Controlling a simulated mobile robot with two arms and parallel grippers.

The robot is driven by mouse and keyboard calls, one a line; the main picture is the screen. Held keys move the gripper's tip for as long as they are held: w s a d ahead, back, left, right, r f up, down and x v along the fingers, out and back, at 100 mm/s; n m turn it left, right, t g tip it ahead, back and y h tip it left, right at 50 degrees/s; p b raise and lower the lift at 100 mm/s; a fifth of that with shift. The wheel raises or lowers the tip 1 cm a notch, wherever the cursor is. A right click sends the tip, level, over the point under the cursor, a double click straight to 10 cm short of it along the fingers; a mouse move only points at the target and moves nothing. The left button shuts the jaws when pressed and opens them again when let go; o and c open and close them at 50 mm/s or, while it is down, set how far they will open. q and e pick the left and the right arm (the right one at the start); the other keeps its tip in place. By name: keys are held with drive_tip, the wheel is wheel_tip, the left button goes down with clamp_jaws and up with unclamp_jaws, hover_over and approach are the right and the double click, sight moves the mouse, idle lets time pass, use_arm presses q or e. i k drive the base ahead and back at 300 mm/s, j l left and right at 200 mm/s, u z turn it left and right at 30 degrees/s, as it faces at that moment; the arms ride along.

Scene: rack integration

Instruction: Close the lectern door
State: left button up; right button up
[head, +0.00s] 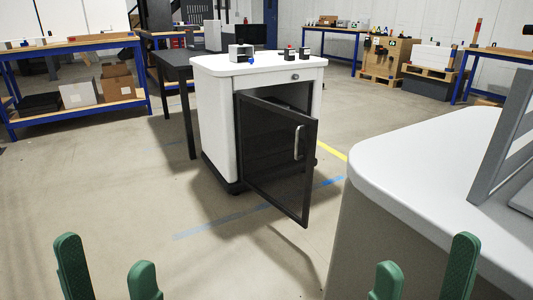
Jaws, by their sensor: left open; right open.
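The lectern (216,117) is a white cabinet with a white top, standing mid-view. Its dark, black-framed door (268,155) hangs open, swung out toward me with its free edge at the right. A light handle (298,142) sits near that free edge. The cabinet's inside is mostly hidden behind the door. My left gripper (106,270) is open and empty at the bottom left. My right gripper (424,270) is open and empty at the bottom right. Both are well apart from the door, on the near side.
A white rounded counter (420,165) fills the right foreground, with a grey frame (505,135) on it. A dark table (172,62) stands behind the lectern at left. A blue-framed shelf (75,45) stands at far left. The floor before the door is clear.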

sight(312, 122)
drive_tip(key=i+j+u, duration=0.1)
drive_tip(key=i+j, duration=0.2)
drive_tip(key=i, duration=0.15)
drive_tip(key=i+j, duration=0.25)
drive_tip(key=i, duration=0.2)
drive_tip(key=i+j+u, duration=0.15)
drive_tip(key=i, duration=0.45)
